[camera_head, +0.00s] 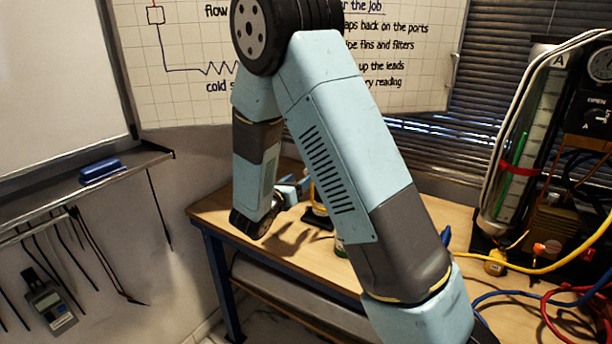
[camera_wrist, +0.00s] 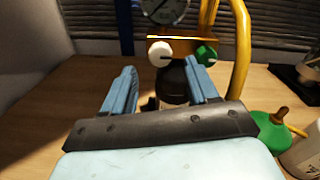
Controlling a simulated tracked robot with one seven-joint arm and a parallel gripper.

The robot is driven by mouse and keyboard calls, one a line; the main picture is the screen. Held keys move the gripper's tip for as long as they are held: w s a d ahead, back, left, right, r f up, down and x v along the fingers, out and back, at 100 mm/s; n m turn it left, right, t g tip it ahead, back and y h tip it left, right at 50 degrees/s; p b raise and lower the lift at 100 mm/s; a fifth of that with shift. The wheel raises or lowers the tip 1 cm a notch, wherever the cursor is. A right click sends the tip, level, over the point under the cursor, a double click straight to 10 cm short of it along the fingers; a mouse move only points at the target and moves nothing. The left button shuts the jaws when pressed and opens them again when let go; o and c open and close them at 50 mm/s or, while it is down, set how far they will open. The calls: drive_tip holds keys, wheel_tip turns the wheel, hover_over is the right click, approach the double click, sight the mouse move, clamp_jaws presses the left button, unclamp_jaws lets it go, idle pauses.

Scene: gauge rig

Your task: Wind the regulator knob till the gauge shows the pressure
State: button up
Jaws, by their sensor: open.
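In the wrist view the gauge (camera_wrist: 165,8) is a round dial at the top, cut by the frame edge; its reading cannot be made out. Below it is an orange block (camera_wrist: 182,45) with a white round knob (camera_wrist: 160,52) at left and a green knob (camera_wrist: 206,54) at right. A dark rounded part (camera_wrist: 173,84) hangs beneath the block; I cannot tell which is the regulator knob. My gripper (camera_wrist: 163,76) is open, its blue fingers pointing at the rig with the dark part between them in the picture. Contact is not visible. In the head view my arm hides most of the rig.
A yellow hose (camera_wrist: 241,45) curves beside the rig. A green funnel-like item (camera_wrist: 273,130) and a pale container (camera_wrist: 303,157) are at right. In the head view, a tall cylinder (camera_head: 525,135), hoses and another dial (camera_head: 602,64) crowd the bench's right. The bench (camera_head: 222,208) is bare at left.

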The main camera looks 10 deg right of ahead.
sight(307, 173)
drive_tip(key=shift+x, duration=2.5)
drive_tip(key=c, duration=1)
